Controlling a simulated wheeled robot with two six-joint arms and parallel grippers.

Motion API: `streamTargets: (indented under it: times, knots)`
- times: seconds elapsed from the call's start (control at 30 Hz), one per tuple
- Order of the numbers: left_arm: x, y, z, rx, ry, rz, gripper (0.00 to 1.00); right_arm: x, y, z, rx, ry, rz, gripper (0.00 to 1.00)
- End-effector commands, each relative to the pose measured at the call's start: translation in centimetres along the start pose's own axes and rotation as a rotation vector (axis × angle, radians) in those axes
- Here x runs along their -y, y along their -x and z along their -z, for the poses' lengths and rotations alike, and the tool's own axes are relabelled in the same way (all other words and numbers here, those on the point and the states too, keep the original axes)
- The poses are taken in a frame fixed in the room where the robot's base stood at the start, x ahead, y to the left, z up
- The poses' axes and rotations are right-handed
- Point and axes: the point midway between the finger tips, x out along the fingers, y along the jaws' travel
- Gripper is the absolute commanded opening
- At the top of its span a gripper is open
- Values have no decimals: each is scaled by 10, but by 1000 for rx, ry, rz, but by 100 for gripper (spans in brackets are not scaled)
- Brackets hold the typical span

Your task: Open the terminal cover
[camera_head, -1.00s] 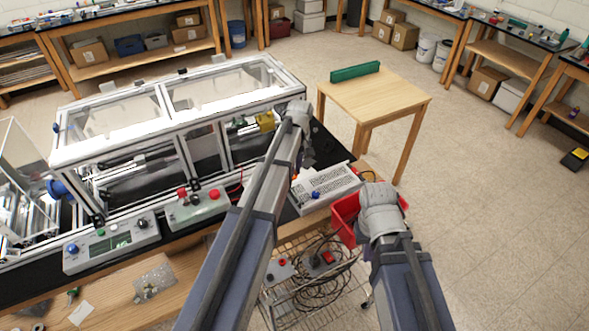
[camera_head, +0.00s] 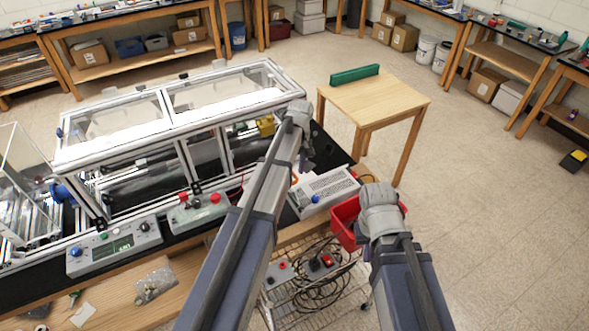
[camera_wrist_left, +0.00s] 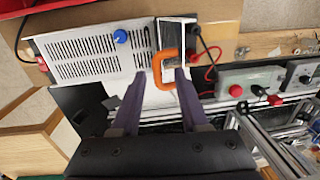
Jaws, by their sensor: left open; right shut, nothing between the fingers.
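The white vented box (camera_head: 325,188) with a blue knob lies at the right end of the bench. In the left wrist view, the box (camera_wrist_left: 95,50) has a panel with an orange U-shaped handle (camera_wrist_left: 163,57) at its right end, apparently the terminal cover. The dark surface beside the handle is partly hidden. My left gripper (camera_head: 306,160) is over the box's far left end. Its open fingers (camera_wrist_left: 160,78) point at the handle, one on each side; contact cannot be told.
A framed glass enclosure (camera_head: 165,125) stands left of the box. Control units (camera_head: 113,246) and (camera_head: 197,211) line the bench front. Red and black leads (camera_wrist_left: 209,60) run beside the handle. A red bin (camera_head: 345,235) and wire cart (camera_head: 315,290) stand near. Open floor lies right.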

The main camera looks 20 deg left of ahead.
Motion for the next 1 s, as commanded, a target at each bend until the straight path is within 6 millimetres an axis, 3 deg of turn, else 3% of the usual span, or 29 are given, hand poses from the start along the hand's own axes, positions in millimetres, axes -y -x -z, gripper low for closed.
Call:
streamTargets:
  times: [0.03,0.2,0.43,0.73,0.83,0.93,1.0]
  knots:
    - [0,13,0,0,0,0,45,-1,13,-1,0,1,0,0]
    - [0,37,0,0,0,0,45,-3,36,-2,1,-5,1,0]
    - [0,57,0,-1,0,0,45,-5,56,-4,2,-20,2,0]
    - [0,56,0,-1,0,0,45,-5,56,-4,2,-23,3,0]
    - [1,53,-3,-1,-9,0,34,-4,53,-4,2,-23,2,0]
    - [4,39,-25,-5,-75,-3,23,-3,39,-3,2,-21,2,0]
    - [10,23,-50,-10,-161,-5,15,-2,24,-2,2,-19,2,0]
